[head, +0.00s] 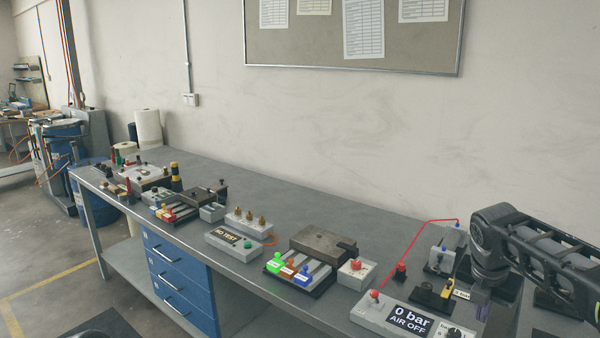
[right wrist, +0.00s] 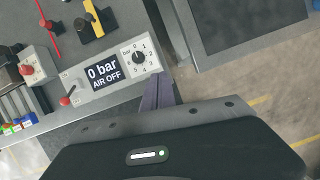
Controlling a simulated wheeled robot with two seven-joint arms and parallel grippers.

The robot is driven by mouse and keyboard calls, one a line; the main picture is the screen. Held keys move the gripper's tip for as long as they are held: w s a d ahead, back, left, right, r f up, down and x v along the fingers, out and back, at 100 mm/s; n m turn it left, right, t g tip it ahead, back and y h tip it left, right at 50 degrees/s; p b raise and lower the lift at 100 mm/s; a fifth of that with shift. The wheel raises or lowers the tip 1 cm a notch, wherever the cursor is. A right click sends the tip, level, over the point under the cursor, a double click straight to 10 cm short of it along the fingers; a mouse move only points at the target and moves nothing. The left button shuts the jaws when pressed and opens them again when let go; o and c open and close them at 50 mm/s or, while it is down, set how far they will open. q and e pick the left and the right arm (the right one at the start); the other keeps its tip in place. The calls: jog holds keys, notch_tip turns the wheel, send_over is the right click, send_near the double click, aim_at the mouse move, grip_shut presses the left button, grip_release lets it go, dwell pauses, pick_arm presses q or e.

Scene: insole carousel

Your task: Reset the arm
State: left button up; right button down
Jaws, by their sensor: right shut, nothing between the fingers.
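My right arm comes in from the right in the head view and bends down at a dark wrist. My right gripper (head: 481,306) points down at the bench's front right, beside the grey panel box (head: 370,312) reading "0 bar AIR OFF". In the right wrist view my right gripper (right wrist: 158,92) is shut and empty, its fingers together just off the panel box (right wrist: 76,97) near its dial (right wrist: 139,57). I cannot tell whether they touch it. My left gripper is not in view.
The grey bench (head: 350,212) runs along the wall with fixtures, a "NO TEST" box (head: 233,245) and coloured clamps (head: 290,272).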

jog(key=w+a+f+m+t+y, duration=0.35)
jog(key=w+a+f+m, duration=0.25)
jog(key=a+f+m, duration=0.35)
jog(key=s+a+f+m+y, duration=0.2)
jog(key=a+f+m, duration=0.4)
jog(key=f, duration=0.1)
jog(key=s+a+f+m+y, duration=0.1)
jog(key=s+a+f+m, duration=0.2)
jog(key=a+f+m, duration=0.35)
jog(key=s+a+f+m+g, duration=0.2)
jog(key=s+f, duration=0.7)
jog(key=s, duration=0.5)
jog(key=s+a+f+m+g, duration=0.3)
jog(key=s+a+f, duration=0.3)
jog(key=s+f, duration=0.4)
jog(key=s+m, duration=0.1)
jog(key=s, duration=0.4)
jog(key=shift+m, duration=0.3)
jog(key=shift+g+y, duration=0.25)
